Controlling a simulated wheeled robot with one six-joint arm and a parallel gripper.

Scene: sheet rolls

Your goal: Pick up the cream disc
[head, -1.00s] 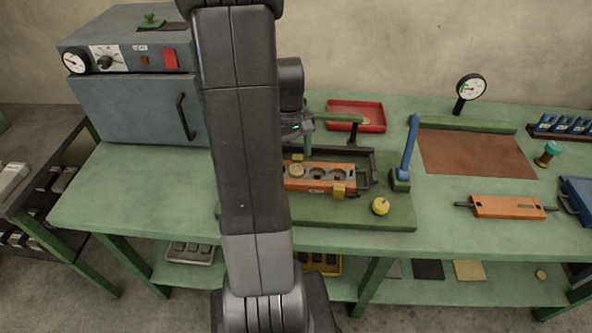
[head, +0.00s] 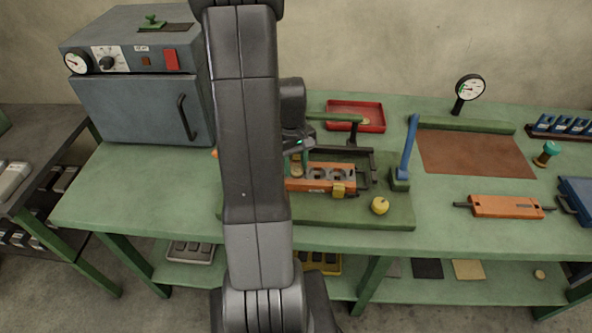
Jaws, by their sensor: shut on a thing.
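The cream disc (head: 297,172) sits at the left end of the orange block (head: 318,188), in or over its left recess; the exact height is hard to tell. The disc is partly covered by the fingers. The two other round recesses of the block show grey and carry no cream disc. My arm hides the block's left end and part of the green base plate (head: 390,217).
A blue upright lever (head: 409,150) and a yellow ball (head: 380,205) stand right of the block. A dark frame (head: 372,165) lies behind it. A red tray (head: 368,112) is farther back. A grey oven (head: 140,105) stands left. Green tabletop is free at front right.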

